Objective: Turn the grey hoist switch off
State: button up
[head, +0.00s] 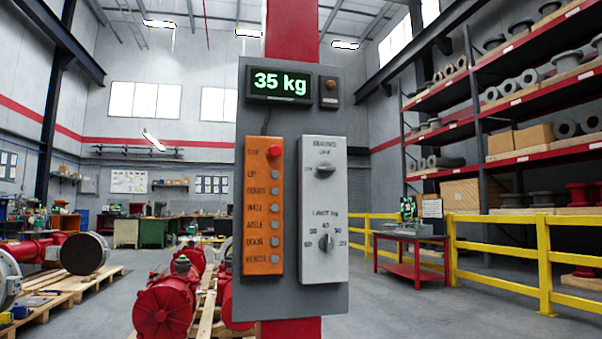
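A light grey control box (323,262) is fixed to the right side of a dark grey panel (290,118) on a red post. Its upper rotary switch (325,170) has a label reading "OFF" above it and what looks like "ON" to its left. Its handle lies roughly sideways, seemingly toward the left mark, though it is small to read. A lower knob (326,243) sits upright among numbers under "LIMIT kg". The title above the upper switch is hard to read. My gripper is not in view.
A lit display (280,83) reads "35 kg" beside an amber lamp (330,85). An orange box (262,215) with a red button (274,152) and several grey buttons is left of the grey box. Red machinery (165,305) stands behind at left; yellow railing (545,265) at right.

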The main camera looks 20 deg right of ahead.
aim_at(325, 168)
jog(key=i, duration=0.95)
jog(key=z, duration=0.25)
